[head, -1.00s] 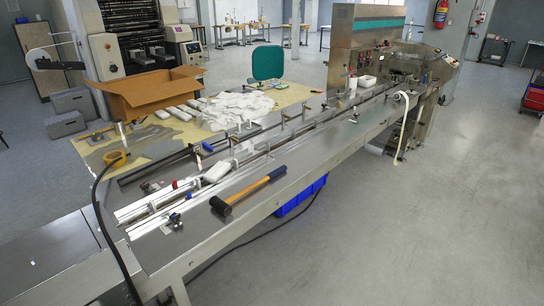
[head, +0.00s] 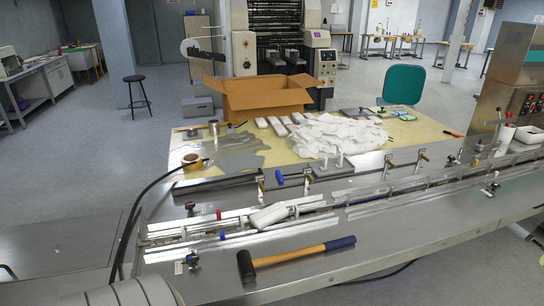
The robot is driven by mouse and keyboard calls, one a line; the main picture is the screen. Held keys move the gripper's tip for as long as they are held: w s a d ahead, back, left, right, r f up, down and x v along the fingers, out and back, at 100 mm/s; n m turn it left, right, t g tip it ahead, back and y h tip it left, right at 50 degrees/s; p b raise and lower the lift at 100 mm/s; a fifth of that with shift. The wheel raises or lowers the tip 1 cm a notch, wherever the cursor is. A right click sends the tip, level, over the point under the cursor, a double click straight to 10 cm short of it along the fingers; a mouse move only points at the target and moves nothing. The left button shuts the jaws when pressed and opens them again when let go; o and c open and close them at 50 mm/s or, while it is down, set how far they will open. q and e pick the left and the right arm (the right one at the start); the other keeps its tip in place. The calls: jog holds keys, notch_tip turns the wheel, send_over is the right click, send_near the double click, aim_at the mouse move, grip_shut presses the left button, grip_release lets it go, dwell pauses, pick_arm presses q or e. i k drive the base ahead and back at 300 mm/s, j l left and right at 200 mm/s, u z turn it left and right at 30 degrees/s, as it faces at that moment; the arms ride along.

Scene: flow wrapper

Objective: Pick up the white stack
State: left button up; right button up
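A small white stack (head: 268,216) lies on the metal infeed track of the wrapper, in the middle of the head view. It is a low, pale block lying between the track's rails. Several similar white stacks (head: 278,128) lie in a row on the wooden table behind, beside a large loose white heap (head: 338,136). Neither of my grippers shows in the head view, and nothing is touching the white stack on the track.
A hammer (head: 296,257) with a wooden and blue handle lies on the machine's near metal ledge. A black cable arches at left. The metal surface (head: 60,250) at lower left is mostly bare.

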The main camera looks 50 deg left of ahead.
aim_at(267, 216)
jog(key=i+l+u, duration=0.1)
jog(key=i+u, duration=0.25)
jog(key=u, duration=0.15)
jog(key=i+l+u, duration=0.25)
jog(key=u, duration=0.25)
jog(key=i+l+u, duration=0.3)
jog(key=u, duration=0.2)
